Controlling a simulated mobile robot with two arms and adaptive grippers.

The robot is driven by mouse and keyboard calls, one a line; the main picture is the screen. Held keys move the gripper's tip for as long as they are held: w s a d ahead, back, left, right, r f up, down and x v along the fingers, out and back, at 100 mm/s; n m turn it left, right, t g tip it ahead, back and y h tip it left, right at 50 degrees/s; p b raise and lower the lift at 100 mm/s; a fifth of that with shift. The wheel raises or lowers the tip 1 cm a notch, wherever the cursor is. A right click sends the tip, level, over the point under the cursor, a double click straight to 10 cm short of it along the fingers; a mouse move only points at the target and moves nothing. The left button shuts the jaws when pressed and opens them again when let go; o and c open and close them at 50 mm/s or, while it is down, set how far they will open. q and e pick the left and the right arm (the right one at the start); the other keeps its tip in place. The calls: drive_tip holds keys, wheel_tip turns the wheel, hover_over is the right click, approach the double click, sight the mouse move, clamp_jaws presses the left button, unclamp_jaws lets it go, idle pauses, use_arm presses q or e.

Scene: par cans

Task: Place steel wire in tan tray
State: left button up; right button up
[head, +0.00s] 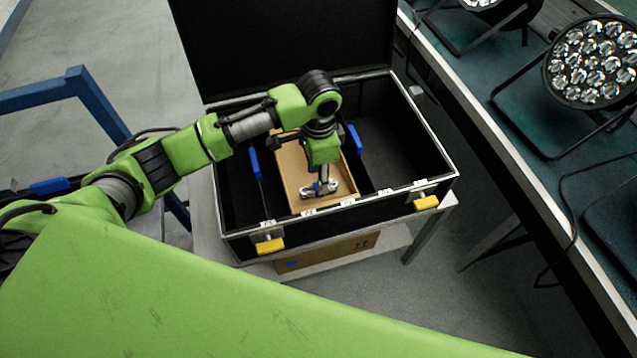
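The tan tray (292,175) sits inside an open black case, between dark compartments on its left and right. My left arm reaches in from the left, and my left gripper (320,187) points down over the front part of the tray. A small silvery, looped shape (308,191) shows at the gripper's tip, low in the tray. It looks like the steel wire, but it is too small to separate clearly from the fingers. I cannot tell whether the fingers are open or shut, or whether the shape touches the tray floor. My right gripper is out of view.
The black case (231,240) has yellow latches (270,246) and a raised lid (285,45) behind. Blue pieces (255,163) stand beside the tray. A white table (410,238) supports the case. Par cans (592,65) stand on the bench at right. A blue frame (75,85) is at left.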

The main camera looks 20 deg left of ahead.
use_arm(q)
wheel_tip(320, 180, up, 7)
drive_tip(key=shift+f, duration=0.15)
idle(0.5)
